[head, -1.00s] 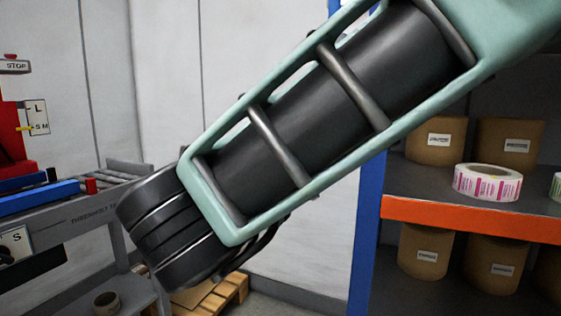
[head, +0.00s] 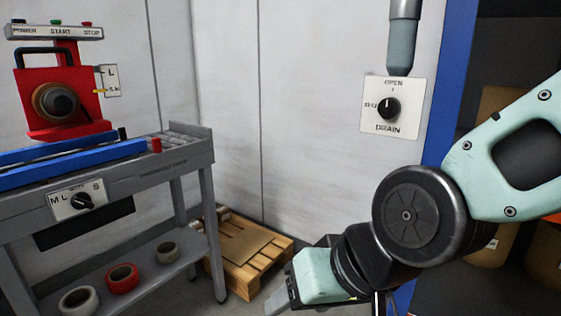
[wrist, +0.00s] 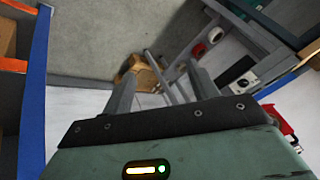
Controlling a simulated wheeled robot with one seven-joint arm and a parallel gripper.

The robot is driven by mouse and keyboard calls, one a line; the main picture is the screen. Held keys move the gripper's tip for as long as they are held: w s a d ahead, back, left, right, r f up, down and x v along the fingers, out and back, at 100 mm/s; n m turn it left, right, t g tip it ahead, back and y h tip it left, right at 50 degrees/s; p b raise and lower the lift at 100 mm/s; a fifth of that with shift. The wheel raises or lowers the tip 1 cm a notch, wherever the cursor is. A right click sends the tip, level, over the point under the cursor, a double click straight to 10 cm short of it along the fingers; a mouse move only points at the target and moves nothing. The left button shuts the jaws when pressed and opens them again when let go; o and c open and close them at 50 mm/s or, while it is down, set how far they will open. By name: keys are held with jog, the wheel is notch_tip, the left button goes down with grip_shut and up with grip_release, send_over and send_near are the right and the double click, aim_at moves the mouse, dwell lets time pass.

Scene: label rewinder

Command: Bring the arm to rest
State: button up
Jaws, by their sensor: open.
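My gripper (wrist: 160,86) shows in the wrist view with its two grey fingers apart and nothing between them. In the head view my gripper (head: 280,297) hangs at the lower middle, pointing down and left, with only part of its fingers showing. My arm is bent and comes in from the right edge. The gripper appears in front of the floor by the pallet, touching nothing that I can see.
A grey bench (head: 150,185) with a red machine (head: 62,92) and tape rolls (head: 122,278) stands at left. A wooden pallet (head: 240,262) lies by the wall. A knob panel (head: 393,107) is on the wall. A blue shelf post (head: 455,80) stands at right.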

jog(key=s+d+f+n+g+h, duration=0.45)
jog(key=s+d, duration=0.35)
jog(key=d, duration=0.4)
notch_tip(320, 180, up, 24)
jog(key=p, duration=2.3)
jog(key=shift+a+f, duration=0.2)
jog(key=shift+a, duration=0.25)
